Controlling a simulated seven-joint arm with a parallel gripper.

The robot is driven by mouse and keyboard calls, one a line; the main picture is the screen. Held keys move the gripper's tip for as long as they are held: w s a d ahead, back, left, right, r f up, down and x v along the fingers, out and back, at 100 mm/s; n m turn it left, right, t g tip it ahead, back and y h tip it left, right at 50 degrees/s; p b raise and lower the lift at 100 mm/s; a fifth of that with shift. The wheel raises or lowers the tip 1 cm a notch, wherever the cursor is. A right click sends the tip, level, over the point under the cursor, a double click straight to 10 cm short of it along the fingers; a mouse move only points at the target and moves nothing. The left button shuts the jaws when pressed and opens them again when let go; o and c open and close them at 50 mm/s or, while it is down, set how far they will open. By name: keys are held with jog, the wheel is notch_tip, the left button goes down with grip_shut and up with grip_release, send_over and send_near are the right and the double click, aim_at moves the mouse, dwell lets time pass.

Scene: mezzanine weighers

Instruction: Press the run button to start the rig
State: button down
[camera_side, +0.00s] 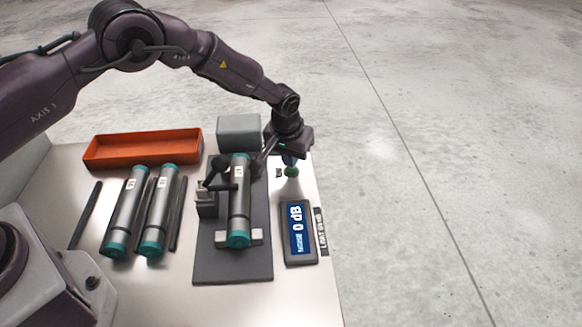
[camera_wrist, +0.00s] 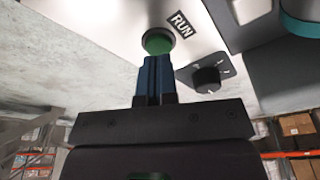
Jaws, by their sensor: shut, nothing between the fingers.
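The run button is a round green button (camera_side: 291,171) on the pale table top, near its right edge. In the wrist view the green button (camera_wrist: 158,42) sits beside a black "RUN" label (camera_wrist: 182,24). My gripper (camera_side: 290,160) is shut and empty, its fingers pointing down right over the button. In the wrist view the blue fingertips (camera_wrist: 153,62) overlap the button's near edge; I cannot tell whether they touch it. A display (camera_side: 298,232) in front of the button reads "0 dB".
A grey cylinder with teal ends (camera_side: 240,195) rests on a dark fixture plate (camera_side: 232,270). Two similar cylinders (camera_side: 125,210) lie in a rack at left. An orange tray (camera_side: 143,149) and a grey box (camera_side: 238,130) stand behind. A black knob (camera_wrist: 207,78) is close to the fingers.

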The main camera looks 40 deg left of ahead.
jog(key=shift+f, duration=0.7)
dwell(0.3)
jog(key=shift+w+v, duration=0.25)
jog(key=shift+v, duration=0.9)
jog(key=shift+w+v, duration=0.2)
jog(key=shift+v, duration=0.95)
jog(key=shift+w+v, duration=0.25)
jog(key=shift+v, duration=0.85)
jog(key=shift+a+r, duration=0.2)
